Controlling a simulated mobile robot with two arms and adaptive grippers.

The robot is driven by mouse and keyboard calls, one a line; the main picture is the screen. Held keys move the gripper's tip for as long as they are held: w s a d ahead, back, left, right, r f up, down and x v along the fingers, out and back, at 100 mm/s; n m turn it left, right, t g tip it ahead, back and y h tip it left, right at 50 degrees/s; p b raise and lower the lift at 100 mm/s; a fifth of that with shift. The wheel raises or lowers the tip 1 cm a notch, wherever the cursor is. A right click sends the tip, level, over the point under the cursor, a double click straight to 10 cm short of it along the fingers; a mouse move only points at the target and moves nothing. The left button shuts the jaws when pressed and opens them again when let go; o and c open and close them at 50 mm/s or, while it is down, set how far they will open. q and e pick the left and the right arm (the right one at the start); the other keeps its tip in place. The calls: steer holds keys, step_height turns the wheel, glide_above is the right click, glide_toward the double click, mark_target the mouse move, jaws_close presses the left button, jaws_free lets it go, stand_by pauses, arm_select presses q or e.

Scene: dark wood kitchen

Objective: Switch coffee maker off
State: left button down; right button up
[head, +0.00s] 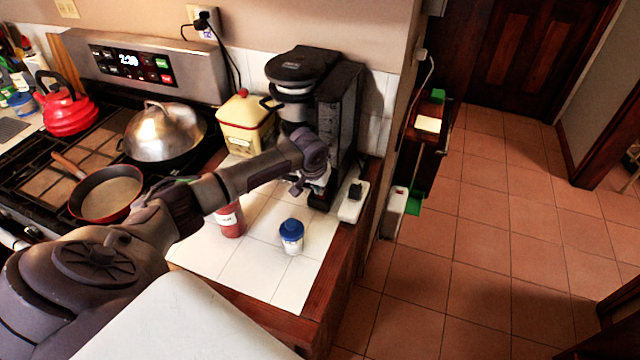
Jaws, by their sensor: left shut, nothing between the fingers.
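The black coffee maker (339,105) stands at the back right of the white tiled counter, against the wall. My left arm reaches in from the left across the counter. My left gripper (298,188) is shut and empty, low at the front of the coffee maker. The wrist hides part of the machine's lower front, and I cannot tell whether the fingers touch it. No switch is clearly visible, nor whether the machine is on. My right gripper is not in view.
A blue-lidded jar (291,238) and a red container (230,220) stand close to my left arm. A yellow canister (246,128) is left of the machine; a white power strip (353,203) lies to its right. The stove holds a red pan (108,196).

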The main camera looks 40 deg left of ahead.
mark_target(318, 196)
arm_select(q)
steer(key=shift+r+p, duration=0.45)
steer(key=shift+p, duration=0.05)
step_height(318, 196, up, 3)
steer(key=p, duration=0.3)
steer(key=shift+w+a+r+p, duration=0.1)
steer(key=shift+w+r+p, duration=0.1)
steer(key=shift+p, duration=0.15)
steer(key=w+b+v, duration=0.1)
steer(key=b+v, duration=0.2)
steer(key=v, duration=0.6)
steer(key=shift+w+r, duration=0.25)
steer(key=shift+r, duration=0.3)
steer(key=shift+a+f, duration=0.1)
steer(key=shift+a, duration=0.05)
